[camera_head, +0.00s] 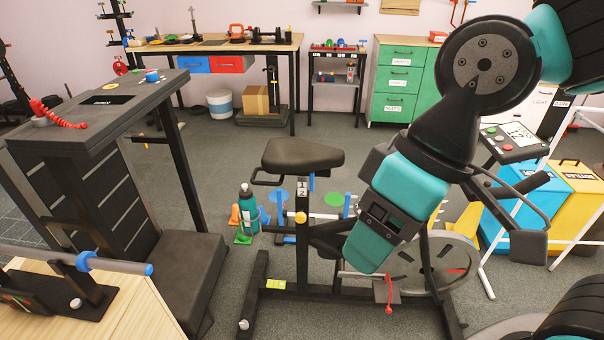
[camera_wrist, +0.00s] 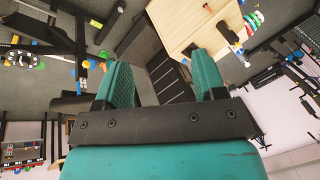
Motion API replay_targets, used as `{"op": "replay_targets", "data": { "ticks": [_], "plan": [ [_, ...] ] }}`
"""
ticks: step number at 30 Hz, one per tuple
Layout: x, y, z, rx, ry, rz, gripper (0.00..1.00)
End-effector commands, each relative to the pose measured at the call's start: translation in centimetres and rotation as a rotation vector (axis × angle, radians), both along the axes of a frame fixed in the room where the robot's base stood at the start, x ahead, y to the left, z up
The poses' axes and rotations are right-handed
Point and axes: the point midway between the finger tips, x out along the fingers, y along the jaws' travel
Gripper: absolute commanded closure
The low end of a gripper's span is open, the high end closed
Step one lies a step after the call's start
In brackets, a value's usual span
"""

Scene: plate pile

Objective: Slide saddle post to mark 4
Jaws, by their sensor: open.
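The black saddle (camera_head: 303,157) sits on its dark upright post (camera_head: 302,225) on an exercise bike in the middle of the head view. The mark 4 cannot be made out. In the wrist view my gripper (camera_wrist: 164,82) has its two teal fingers spread wide, with nothing between them. My arm hangs right of the saddle in the head view; the fingertips cannot be made out there.
The bike's handlebar (camera_head: 525,187) and flywheel (camera_head: 425,262) are to the right, partly behind my arm. A teal bottle (camera_head: 249,207) and cones stand behind the post. A black bench (camera_head: 125,215) and wooden table (camera_head: 115,315) are left. Open floor (camera_head: 225,160) lies between.

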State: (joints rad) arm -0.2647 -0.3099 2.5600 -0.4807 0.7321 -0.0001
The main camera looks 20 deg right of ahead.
Motion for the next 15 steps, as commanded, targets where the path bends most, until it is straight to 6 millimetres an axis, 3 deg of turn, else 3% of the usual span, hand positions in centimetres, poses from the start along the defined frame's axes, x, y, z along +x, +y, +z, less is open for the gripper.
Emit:
{"op": "replay_targets", "data": {
  "ticks": [11, 15],
  "plan": [
    [0.0, 0.0, 0.0, 0.0, 0.0, 0.0, 0.36],
    [0.47, 0.33, -0.83, 0.016, -0.007, -0.008, 0.66]
  ]
}}
